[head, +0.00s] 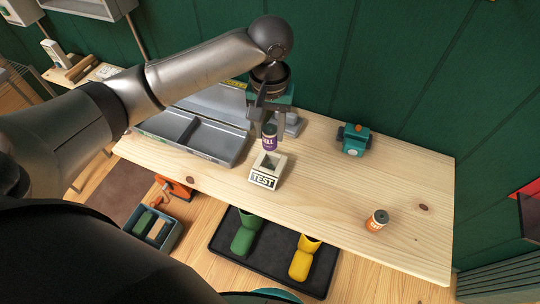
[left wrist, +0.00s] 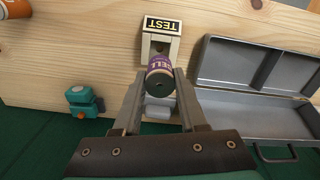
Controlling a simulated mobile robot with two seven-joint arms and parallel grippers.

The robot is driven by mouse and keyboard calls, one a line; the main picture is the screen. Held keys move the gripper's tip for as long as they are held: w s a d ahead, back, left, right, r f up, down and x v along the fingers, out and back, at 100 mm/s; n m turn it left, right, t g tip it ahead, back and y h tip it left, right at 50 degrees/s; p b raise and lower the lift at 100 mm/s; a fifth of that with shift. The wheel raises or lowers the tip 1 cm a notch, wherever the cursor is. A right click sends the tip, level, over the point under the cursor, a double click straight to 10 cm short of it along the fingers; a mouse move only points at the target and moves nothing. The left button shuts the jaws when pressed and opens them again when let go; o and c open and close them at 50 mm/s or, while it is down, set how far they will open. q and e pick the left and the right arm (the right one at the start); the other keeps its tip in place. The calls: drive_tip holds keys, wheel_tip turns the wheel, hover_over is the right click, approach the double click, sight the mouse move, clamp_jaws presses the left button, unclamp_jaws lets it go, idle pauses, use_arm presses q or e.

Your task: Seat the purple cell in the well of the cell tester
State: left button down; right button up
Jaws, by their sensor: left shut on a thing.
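The purple cell (head: 269,138) is upright between the fingers of my left gripper (head: 268,120), which is shut on it. The left wrist view shows the dark end and purple label of the cell (left wrist: 159,76). The cell tester (head: 264,180) is a pale block with a TEST label on the table. Its square well (head: 268,162) looks empty in the head view. The cell's lower end appears just above and behind the well, apart from it. The tester also shows beyond the cell in the left wrist view (left wrist: 160,42). My right gripper is not in view.
An open grey metal case (head: 205,140) stands left of the tester. A teal device (head: 353,140) stands at the back right, and an orange cell (head: 377,220) near the front right. The wooden table (head: 325,185) is clear between them. A boot tray (head: 270,262) lies below.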

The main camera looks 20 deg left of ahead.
sight(270, 129)
use_arm(q)
wheel_tip(270, 129, down, 9)
drive_tip(key=shift+f+b, duration=0.1)
drive_tip(key=shift+b, duration=0.75)
drive_tip(key=shift+c, duration=2.3)
unclamp_jaws()
drive_tip(key=shift+f, duration=0.1)
wheel_tip(270, 129, up, 12)
drive_tip(key=p, duration=0.2)
drive_tip(key=shift+r+p, duration=0.2)
drive_tip(key=shift+p, duration=0.1)
